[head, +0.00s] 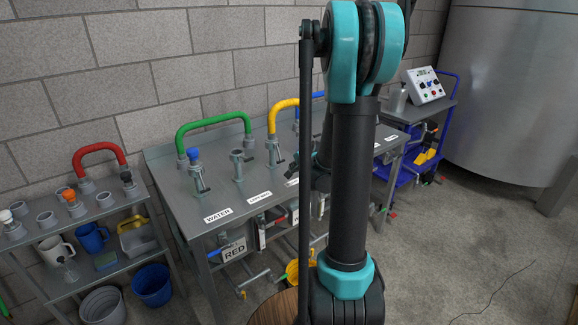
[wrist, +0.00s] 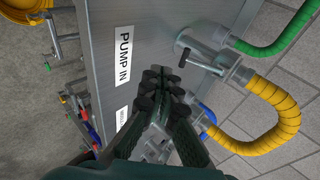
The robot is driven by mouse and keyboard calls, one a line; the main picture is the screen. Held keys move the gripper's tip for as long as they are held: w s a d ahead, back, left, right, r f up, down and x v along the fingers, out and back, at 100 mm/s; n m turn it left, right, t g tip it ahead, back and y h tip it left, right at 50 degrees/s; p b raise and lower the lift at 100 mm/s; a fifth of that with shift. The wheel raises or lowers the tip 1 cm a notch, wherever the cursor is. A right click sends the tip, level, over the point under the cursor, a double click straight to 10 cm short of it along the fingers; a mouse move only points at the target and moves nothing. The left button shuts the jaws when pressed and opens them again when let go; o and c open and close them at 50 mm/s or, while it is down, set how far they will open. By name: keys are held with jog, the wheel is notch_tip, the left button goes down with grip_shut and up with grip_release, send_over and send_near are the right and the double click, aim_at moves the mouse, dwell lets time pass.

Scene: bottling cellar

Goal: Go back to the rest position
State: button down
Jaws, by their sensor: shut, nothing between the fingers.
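My gripper (wrist: 163,88) is shut and empty in the wrist view, its dark fingertips together over the grey metal bench (wrist: 148,22). A "PUMP IN" label (wrist: 123,56) is on the bench just left of the fingertips. A grey pipe fitting with a black handle (wrist: 193,58) stands to their upper right, and the yellow hose (wrist: 280,108) curves off to the right. In the head view my arm rises in front of the bench (head: 190,225) and hides part of it; the gripper's fingertips are not clearly seen there.
The green hose (head: 212,121) and yellow hose (head: 284,104) arch over the bench. A shelf (head: 100,212) with a red hose (head: 98,149), mugs and buckets stands at left. A blue cart with a control box (head: 424,86) and a metal tank (head: 515,95) are at right. Open floor lies front right.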

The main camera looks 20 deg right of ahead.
jog(key=s+a+f+n+g, duration=0.1)
jog(key=s+n, duration=0.4)
jog(key=s, duration=0.5)
jog(key=s+a+f+n+g+h, duration=0.1)
jog(key=s+a+n+g, duration=0.2)
jog(key=s, duration=0.7)
jog(key=s+a+f+n+g, duration=0.1)
jog(key=s+a+n+g, duration=0.1)
jog(key=s+n, duration=0.4)
jog(key=s+a, duration=0.1)
jog(key=s, duration=0.3)
jog(key=shift+s+f+n, duration=0.3)
jog(key=shift+f, duration=0.05)
